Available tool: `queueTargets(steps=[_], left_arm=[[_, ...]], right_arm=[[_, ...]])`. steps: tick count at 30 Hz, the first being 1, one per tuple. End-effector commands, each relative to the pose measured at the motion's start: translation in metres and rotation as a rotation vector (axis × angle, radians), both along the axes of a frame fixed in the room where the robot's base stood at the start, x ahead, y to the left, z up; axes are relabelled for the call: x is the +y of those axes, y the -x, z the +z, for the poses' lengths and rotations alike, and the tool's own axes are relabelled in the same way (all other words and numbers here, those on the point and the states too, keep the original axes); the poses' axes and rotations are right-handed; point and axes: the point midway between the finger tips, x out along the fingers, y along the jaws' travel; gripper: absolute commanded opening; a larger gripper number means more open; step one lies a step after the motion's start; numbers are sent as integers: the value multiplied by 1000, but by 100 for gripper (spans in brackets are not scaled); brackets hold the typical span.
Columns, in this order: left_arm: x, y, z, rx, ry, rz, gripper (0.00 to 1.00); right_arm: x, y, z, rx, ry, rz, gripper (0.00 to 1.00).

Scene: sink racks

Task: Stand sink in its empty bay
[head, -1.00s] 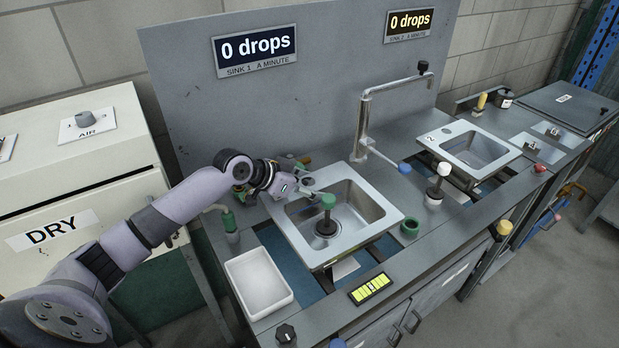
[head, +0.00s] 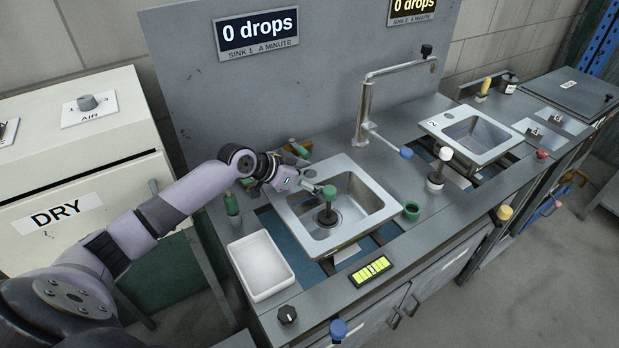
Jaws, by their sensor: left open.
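The near steel sink (head: 374,216) sits in the bench over a blue-floored bay (head: 283,236), part of which shows at its left side. A stopper (head: 328,213) with a green knob stands upright in its basin. My left gripper (head: 318,190) is open over the sink's back-left rim, its fingertips close to the green knob; I cannot tell if they touch it. A second sink (head: 472,134), marked 2, sits farther right over another bay. My right gripper is out of view.
A white tray (head: 261,289) stands left of the near sink. A tall faucet (head: 366,105) with a blue-tipped lever rises between the sinks. A grey panel (head: 300,95) stands behind.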

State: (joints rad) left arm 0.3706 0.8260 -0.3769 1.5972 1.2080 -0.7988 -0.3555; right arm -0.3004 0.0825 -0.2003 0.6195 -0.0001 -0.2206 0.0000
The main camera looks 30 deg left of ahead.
Motion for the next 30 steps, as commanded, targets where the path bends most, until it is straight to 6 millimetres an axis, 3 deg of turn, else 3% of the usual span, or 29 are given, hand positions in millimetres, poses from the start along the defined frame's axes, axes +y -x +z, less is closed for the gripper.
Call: queueTargets(steps=[5, 18, 30], left_arm=[[7, 8, 6, -1, -2, 1, 75], [42, 66, 55, 3, -5, 0, 75], [51, 81, 73, 0, 1, -1, 75]], right_arm=[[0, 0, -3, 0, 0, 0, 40], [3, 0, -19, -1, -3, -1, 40], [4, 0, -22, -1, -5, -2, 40]])
